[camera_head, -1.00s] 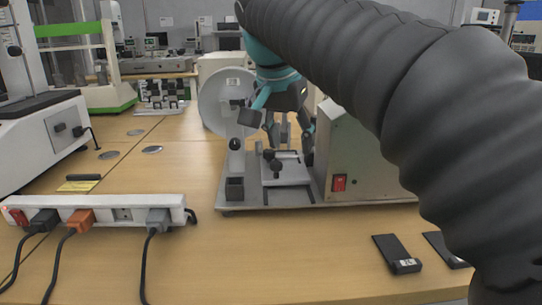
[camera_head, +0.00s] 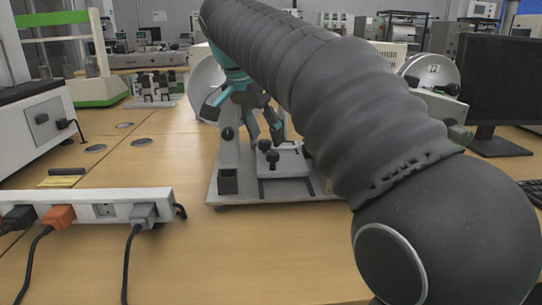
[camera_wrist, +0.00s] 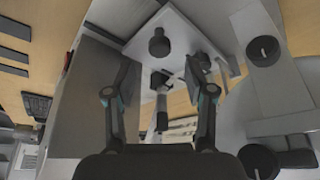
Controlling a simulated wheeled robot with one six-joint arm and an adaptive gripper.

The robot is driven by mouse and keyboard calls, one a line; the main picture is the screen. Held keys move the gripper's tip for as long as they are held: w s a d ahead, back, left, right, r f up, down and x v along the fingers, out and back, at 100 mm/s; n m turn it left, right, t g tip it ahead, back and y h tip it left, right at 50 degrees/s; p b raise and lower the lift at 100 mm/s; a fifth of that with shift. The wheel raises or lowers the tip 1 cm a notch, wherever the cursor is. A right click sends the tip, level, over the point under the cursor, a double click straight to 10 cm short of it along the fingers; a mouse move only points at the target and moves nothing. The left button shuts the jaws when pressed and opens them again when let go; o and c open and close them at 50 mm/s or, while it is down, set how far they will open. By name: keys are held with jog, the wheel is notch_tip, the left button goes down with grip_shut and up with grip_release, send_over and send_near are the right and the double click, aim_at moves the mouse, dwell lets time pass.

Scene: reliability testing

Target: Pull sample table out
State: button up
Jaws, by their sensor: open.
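The sample table is a pale flat plate (camera_head: 288,163) with dark knobs, low on the grey testing device (camera_head: 240,190). In the wrist view the plate (camera_wrist: 190,42) lies past my fingers, with one dark knob (camera_wrist: 158,43) near its corner and another dark knob and stem (camera_wrist: 160,80) between the fingers. My gripper (camera_head: 263,133) is open just above and behind the knobs in the head view. In the wrist view its two fingers (camera_wrist: 160,92) are spread wide. I cannot tell whether they touch anything. My arm hides the device's right part in the head view.
A power strip with plugs and cables (camera_head: 100,208) lies at the front left. A white machine (camera_head: 35,120) stands behind it. A monitor (camera_head: 500,85) stands at the right. The wooden desk (camera_head: 240,255) is clear in front of the device.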

aim_at(272, 153)
jog(key=shift+b+x, duration=0.4)
jog(key=shift+x, duration=2.25)
jog(key=shift+c, duration=0.2)
grip_shut()
